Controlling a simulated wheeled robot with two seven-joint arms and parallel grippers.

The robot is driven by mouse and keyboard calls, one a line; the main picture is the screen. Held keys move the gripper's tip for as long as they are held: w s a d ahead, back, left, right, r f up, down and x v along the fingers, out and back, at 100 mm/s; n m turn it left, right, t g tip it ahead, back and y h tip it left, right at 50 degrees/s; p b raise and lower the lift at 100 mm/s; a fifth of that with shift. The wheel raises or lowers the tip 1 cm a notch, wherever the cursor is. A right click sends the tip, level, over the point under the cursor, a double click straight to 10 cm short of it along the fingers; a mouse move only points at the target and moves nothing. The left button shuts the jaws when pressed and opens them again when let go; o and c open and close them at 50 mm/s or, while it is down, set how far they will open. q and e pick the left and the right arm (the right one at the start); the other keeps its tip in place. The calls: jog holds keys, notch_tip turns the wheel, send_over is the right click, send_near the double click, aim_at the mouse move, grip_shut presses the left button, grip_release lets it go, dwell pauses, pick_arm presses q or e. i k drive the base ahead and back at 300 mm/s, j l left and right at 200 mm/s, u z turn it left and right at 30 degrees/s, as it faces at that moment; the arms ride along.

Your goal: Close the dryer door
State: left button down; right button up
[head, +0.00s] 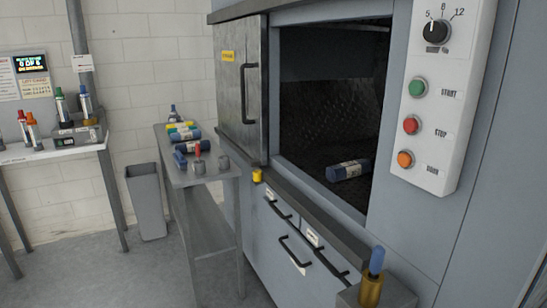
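The grey metal door (238,115) with a long black vertical handle (250,93) and a yellow label stands left of the machine's dark opening (325,100). The opening is uncovered, so the door is open. I cannot tell whether the door slides or swings. A blue cylinder with a white label (350,170) lies inside on the chamber floor near the front right. Neither of my grippers is in view.
A white control panel (440,100) with a dial and green, red and orange buttons is at the right. A brass holder with a blue piece (372,285) stands low in front. A side table (200,178) with several items and a grey bin (147,202) are at the left.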

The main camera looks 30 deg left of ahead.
aim_at(240, 46)
jog(key=i+j, duration=0.15)
jog(key=j, duration=0.2)
jog(key=i+j+z, duration=0.1)
jog(key=j, duration=0.3)
jog(key=i+j, duration=0.2)
jog(key=j, duration=0.15)
jog(key=i+j+z, duration=0.1)
jog(key=j, duration=0.3)
jog(key=i+j+z, duration=0.1)
jog(key=j, duration=0.3)
jog(key=i+j+z, duration=0.1)
jog(key=j, duration=0.9)
jog(key=i+j+z, duration=0.1)
jog(key=j, duration=0.9)
jog(key=i+j+z, duration=0.1)
jog(key=j, duration=0.9)
